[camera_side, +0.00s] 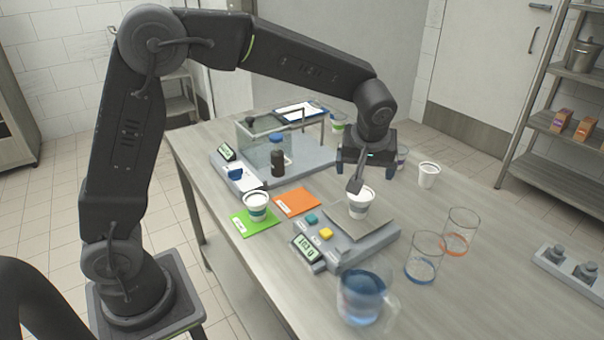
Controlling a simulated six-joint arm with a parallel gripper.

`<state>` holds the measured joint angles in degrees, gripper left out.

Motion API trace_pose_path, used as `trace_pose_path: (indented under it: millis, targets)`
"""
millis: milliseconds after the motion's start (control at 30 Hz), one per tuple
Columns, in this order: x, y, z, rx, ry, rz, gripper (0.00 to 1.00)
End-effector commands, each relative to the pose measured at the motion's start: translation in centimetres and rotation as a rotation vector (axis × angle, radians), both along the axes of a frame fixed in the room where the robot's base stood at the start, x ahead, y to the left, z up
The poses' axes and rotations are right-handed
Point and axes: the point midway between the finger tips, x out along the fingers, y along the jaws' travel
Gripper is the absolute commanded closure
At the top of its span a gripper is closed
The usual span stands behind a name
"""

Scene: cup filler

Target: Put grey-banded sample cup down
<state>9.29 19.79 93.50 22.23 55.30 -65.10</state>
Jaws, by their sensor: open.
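The grey-banded sample cup (360,206), white with a greyish band, is upright and appears to stand on the pan of the front scale (372,236). My gripper (367,180) is open right above it. One finger reaches down in front of the cup's rim and hides part of it. I cannot tell whether the finger touches the cup.
Two glasses (462,232) and a blue-filled jug (363,298) stand right and front. Another white cup (428,175) and an enclosed balance (262,150) are behind.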

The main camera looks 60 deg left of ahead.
Motion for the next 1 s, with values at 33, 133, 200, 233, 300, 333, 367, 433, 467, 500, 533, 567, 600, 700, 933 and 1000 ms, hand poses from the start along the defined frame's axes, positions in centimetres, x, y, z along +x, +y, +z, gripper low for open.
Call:
trace_pose_path:
  millis: [33,133,200,233,300,333,367,433,467,500,533,567,600,700,933,1000]
  targets:
    - [-0.3,0.1,0.3,-0.001,-0.001,-0.006,0.08]
    - [-1.7,0.5,1.6,-0.007,-0.002,-0.045,0.08]
    - [-3.6,0.9,3.1,-0.013,0.000,-0.097,0.08]
    - [-4.7,1.0,3.8,-0.016,0.000,-0.127,0.08]
    - [-7.4,1.5,5.3,-0.022,-0.001,-0.201,0.08]
    - [-8.7,1.6,5.8,-0.024,-0.003,-0.237,0.08]
    - [-9.9,1.8,6.2,-0.025,-0.006,-0.271,0.08]
    - [-12.8,2.0,7.1,-0.026,-0.013,-0.352,0.08]
    - [-14.1,2.1,7.3,-0.024,-0.017,-0.388,0.08]
    - [-15.7,2.2,7.5,-0.022,-0.023,-0.435,0.08]
    - [-16.9,2.2,7.6,-0.020,-0.030,-0.469,0.08]
    - [-18.1,2.3,7.6,-0.016,-0.036,-0.503,0.08]
    - [-19.5,2.3,7.5,-0.012,-0.044,-0.546,0.08]
    - [-22.6,2.2,7.1,0.004,-0.066,-0.644,0.08]
    - [-26.0,1.9,5.9,0.033,-0.094,-0.770,0.08]
    - [-26.3,1.9,5.7,0.035,-0.096,-0.781,0.08]
